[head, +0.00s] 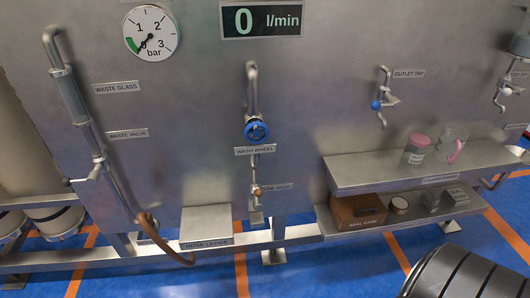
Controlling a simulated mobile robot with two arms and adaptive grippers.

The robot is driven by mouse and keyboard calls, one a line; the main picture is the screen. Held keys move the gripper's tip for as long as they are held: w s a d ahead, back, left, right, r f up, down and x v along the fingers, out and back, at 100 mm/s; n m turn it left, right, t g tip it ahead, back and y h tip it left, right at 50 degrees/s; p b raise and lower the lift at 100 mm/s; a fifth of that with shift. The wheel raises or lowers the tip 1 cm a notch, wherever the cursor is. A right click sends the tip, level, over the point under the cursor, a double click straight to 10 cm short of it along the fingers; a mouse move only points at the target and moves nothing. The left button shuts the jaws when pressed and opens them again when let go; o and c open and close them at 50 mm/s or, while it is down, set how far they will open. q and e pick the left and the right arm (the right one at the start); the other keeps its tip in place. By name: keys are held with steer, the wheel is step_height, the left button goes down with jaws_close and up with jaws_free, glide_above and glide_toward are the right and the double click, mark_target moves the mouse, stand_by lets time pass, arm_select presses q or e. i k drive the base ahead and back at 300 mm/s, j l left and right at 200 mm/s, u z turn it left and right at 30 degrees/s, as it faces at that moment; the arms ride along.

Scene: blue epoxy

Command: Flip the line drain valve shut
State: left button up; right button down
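A small valve (257,192) with an orange-brown tip sits on the thin vertical pipe below the blue wash wheel (256,130). A small label (276,188) beside it is too blurred to read with certainty, but it may be the line drain label. The valve's lever is too small to tell whether it stands open or shut. A short metal outlet (256,217) hangs under it. Neither of my grippers is in view.
The waste valve (97,170) is on the left pipe, and the outlet tap (378,104) is to the right. A shelf (365,184) with jars juts out at right; a box (357,211) sits below. The flow display (262,19) reads 0. The space before the valve looks clear.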

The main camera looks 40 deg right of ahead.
mark_target(257, 193)
steer(key=z, duration=1.1)
